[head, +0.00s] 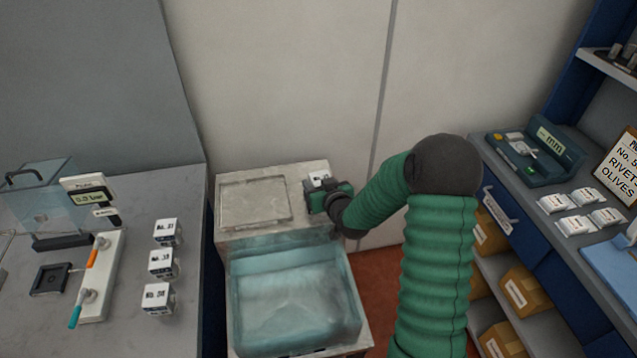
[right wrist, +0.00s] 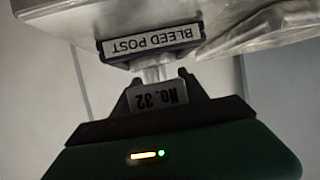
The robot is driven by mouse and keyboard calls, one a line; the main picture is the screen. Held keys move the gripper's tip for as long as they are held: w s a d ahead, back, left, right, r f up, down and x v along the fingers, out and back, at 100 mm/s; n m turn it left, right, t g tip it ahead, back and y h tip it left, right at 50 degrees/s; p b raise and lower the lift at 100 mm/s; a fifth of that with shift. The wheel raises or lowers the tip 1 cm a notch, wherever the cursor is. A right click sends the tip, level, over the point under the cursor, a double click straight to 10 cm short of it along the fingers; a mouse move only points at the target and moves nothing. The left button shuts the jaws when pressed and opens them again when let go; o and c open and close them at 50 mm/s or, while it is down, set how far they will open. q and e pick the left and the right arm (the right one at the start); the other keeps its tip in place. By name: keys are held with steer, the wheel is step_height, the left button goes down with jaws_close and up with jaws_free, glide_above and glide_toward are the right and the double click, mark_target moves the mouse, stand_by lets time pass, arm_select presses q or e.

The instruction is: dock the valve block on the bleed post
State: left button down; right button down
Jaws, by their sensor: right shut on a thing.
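My right gripper (head: 322,194) is at the right side of the pale ledge behind the basin. It is shut on the valve block (head: 318,178), a small white block. In the right wrist view the block (right wrist: 158,97), marked NO. 32, sits between the dark jaws (right wrist: 157,106). The bleed post's label plate (right wrist: 151,40) appears upside down just above it there. A short clear stem (right wrist: 157,73) lies between plate and block, and appears to meet the block. I cannot tell whether the block is seated. My left gripper is out of view.
A translucent blue basin (head: 295,300) lies in front of the ledge (head: 255,203). The left bench holds several white labelled blocks (head: 162,264), a white board with two handles (head: 102,275) and a pressure display (head: 88,197). A blue-grey workbench (head: 530,196) stands at the right.

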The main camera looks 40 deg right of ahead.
steer(key=shift+f+b, duration=0.3)
steer(key=shift+f, duration=0.05)
steer(key=c, duration=0.9)
jaws_free()
steer(key=shift+r, duration=0.1)
steer(key=shift+p+v, duration=0.45)
steer(key=shift+v, duration=0.4)
steer(key=v, duration=0.2)
steer(key=shift+s+a+r+p, duration=0.15)
steer(key=shift+s+p, duration=0.1)
steer(key=shift+p, duration=0.15)
steer(key=shift+p+v, duration=1.05)
steer(key=shift+v, duration=2.3)
